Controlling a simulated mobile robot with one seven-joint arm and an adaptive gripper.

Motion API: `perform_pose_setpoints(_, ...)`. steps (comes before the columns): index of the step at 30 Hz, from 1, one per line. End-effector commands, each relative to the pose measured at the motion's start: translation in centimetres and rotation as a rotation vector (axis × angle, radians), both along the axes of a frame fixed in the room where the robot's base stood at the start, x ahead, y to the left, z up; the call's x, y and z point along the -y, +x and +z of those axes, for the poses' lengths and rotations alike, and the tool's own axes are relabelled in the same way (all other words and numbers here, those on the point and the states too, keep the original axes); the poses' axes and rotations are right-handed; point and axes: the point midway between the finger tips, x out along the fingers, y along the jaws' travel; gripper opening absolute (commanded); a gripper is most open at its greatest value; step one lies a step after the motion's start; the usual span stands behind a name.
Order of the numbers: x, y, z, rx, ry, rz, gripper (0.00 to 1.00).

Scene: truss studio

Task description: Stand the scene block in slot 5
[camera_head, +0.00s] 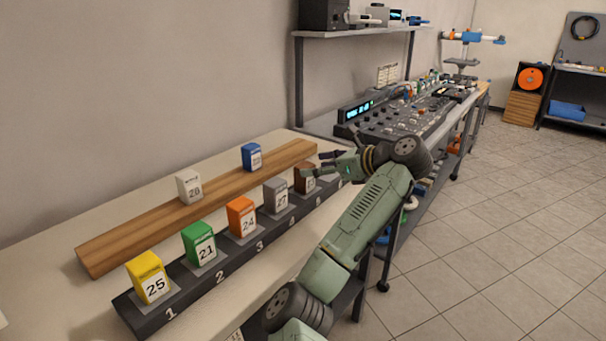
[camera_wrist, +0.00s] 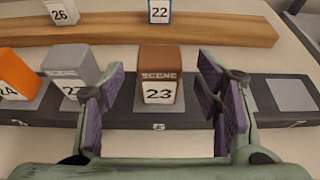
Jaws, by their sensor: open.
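The brown block (camera_wrist: 158,72), marked SCENE and 23, stands upright on a pale square pad of the dark slotted rail (camera_wrist: 219,117). The digit in front of it looks like 5 but is blurred. In the head view the brown block (camera_head: 304,181) is the fifth from the near end, partly covered by my gripper (camera_head: 316,163). In the wrist view my gripper (camera_wrist: 160,85) is open, one finger on each side of the block, with gaps on both sides. I cannot tell whether the fingers are level with it.
Yellow (camera_head: 151,280), green (camera_head: 201,241), orange (camera_head: 243,215) and grey (camera_head: 276,195) blocks stand in slots 1 to 4. A bare pad (camera_wrist: 290,95) lies right of the brown block. White (camera_head: 189,187) and blue (camera_head: 251,156) blocks stand on the wooden board (camera_head: 130,239) behind.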

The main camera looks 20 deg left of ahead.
Motion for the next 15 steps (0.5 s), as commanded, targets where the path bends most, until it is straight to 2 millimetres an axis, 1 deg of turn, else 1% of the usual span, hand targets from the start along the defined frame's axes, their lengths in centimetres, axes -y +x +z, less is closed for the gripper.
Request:
perform_pose_setpoints(1, 1.0, 0.0, 0.2, -0.002, -0.009, -0.007, 0.58)
perform_pose_setpoints(7, 2.9, -0.9, 1.1, -0.003, -0.005, -0.004, 0.58)
perform_pose_setpoints(11, 3.5, -1.2, 1.4, -0.004, -0.005, -0.001, 0.58)
perform_pose_setpoints(15, 3.7, -1.4, 1.5, -0.004, -0.003, 0.002, 0.58)
